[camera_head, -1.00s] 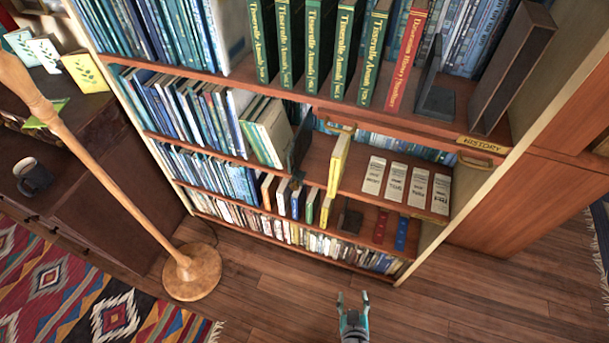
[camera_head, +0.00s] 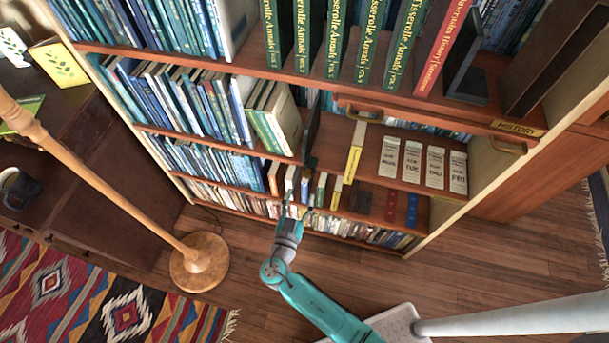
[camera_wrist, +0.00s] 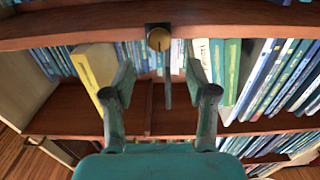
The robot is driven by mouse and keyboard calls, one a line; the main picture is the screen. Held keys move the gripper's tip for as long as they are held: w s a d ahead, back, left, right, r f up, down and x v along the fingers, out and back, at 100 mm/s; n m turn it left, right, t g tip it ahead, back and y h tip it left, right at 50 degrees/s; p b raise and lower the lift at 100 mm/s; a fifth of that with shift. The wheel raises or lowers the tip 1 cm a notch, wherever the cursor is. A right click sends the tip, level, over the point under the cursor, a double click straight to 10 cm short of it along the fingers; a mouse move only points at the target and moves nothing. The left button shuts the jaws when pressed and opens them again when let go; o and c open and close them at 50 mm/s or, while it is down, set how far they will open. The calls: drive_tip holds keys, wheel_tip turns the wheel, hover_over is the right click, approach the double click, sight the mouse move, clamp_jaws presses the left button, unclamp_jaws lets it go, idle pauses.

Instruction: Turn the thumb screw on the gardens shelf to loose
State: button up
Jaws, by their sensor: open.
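A round brass knob (camera_wrist: 159,39) on a dark square plate sits on a wooden shelf edge (camera_wrist: 235,27) at the top centre of the wrist view. I take it to be the thumb screw; no gardens label is readable. My gripper (camera_wrist: 158,80) is open and empty. Its two fingers stand apart, lower in the picture than the knob, and do not touch it. In the head view my gripper (camera_head: 294,212) is in front of the lower shelves, left of the yellow book (camera_head: 354,152). The knob cannot be made out there.
A dark upright bookend (camera_head: 311,137) stands left of the yellow book. Wooden floor (camera_head: 450,245) is free at right.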

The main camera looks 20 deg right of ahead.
sight(307, 176)
drive_tip(key=x, duration=0.8)
drive_tip(key=shift+s, duration=0.1)
clamp_jaws()
